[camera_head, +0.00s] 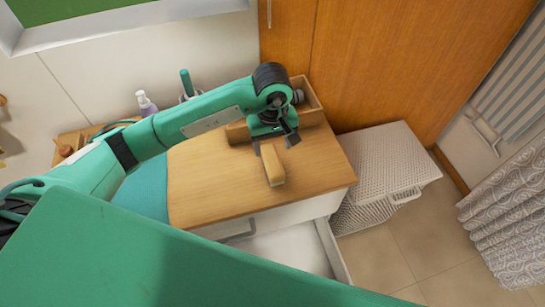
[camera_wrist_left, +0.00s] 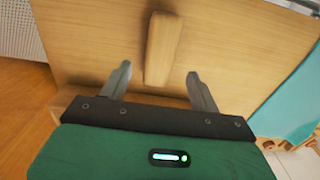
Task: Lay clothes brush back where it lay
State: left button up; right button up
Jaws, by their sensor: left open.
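The clothes brush (camera_head: 272,166), a tan wooden block, lies on the wooden cart top (camera_head: 210,190) near its right part. My left gripper (camera_head: 275,142) is above the cart top at the far end of the brush. In the left wrist view the brush (camera_wrist_left: 161,50) lies flat on the wood, ahead of and between the two spread fingers of the left gripper (camera_wrist_left: 158,88). The fingers are open, with a gap on each side of the brush. The brush's underside is hidden. My right gripper is not in view.
A wooden box (camera_head: 308,105) stands at the back of the cart top. A pump bottle (camera_head: 147,103) stands at the back left, and a teal cloth (camera_head: 143,190) covers the left part. An open drawer (camera_head: 290,250) is below the front edge. A white wicker hamper (camera_head: 385,165) stands to the right.

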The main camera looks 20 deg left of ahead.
aim_at(272, 160)
pick_arm(q)
jog(key=shift+r+b, duration=0.4)
jog(key=shift+r, duration=1.5)
